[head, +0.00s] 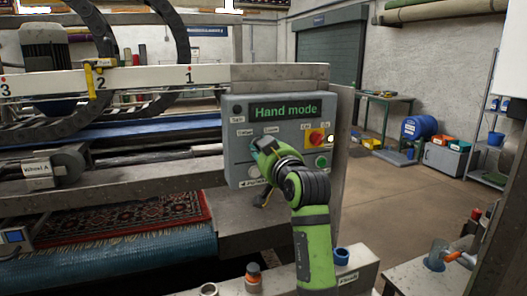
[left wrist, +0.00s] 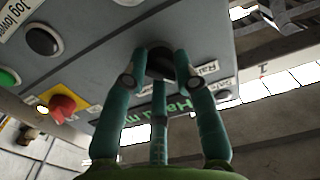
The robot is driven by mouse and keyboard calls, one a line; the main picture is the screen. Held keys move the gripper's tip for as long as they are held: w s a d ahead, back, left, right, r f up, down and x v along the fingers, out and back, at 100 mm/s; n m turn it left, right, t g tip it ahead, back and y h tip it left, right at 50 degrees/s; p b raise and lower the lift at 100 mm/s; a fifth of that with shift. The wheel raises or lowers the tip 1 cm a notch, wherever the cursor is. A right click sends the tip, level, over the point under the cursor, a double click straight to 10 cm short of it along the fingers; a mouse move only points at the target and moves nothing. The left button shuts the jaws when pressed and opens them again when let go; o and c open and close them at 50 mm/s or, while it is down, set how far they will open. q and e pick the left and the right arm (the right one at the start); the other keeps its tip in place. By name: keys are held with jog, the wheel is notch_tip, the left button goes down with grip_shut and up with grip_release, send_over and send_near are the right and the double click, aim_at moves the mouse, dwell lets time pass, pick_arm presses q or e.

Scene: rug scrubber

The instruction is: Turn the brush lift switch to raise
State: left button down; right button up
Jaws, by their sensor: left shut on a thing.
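The grey control panel (head: 290,97) with a green "Hand mode" display stands in the middle of the head view. My left gripper (head: 258,146) is at the panel's left half, below the display, with its green wrist hiding the switch there. In the left wrist view, upside down, the three teal fingers of my left gripper (left wrist: 160,60) are shut around a dark round knob, the brush lift switch (left wrist: 160,66). Small white labels (left wrist: 207,68) sit beside the knob, partly covered by the fingers. The knob's pointing direction is hidden. My right gripper is in neither view.
A red switch on a yellow plate (head: 316,138) and a green button (head: 321,161) are on the panel's right side. A patterned rug (head: 125,215) lies on the machine at left. Open floor (head: 400,190) lies to the right.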

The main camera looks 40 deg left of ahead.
aim_at(258, 104)
pick_arm(q)
jog(key=shift+r, duration=0.2)
jog(key=c, duration=1)
grip_release()
jog(key=shift+a+f, duration=0.1)
jog(key=shift+a, duration=0.05)
notch_tip(258, 104, up, 9)
jog(key=shift+s+r, duration=0.1)
jog(key=shift+r, duration=0.4)
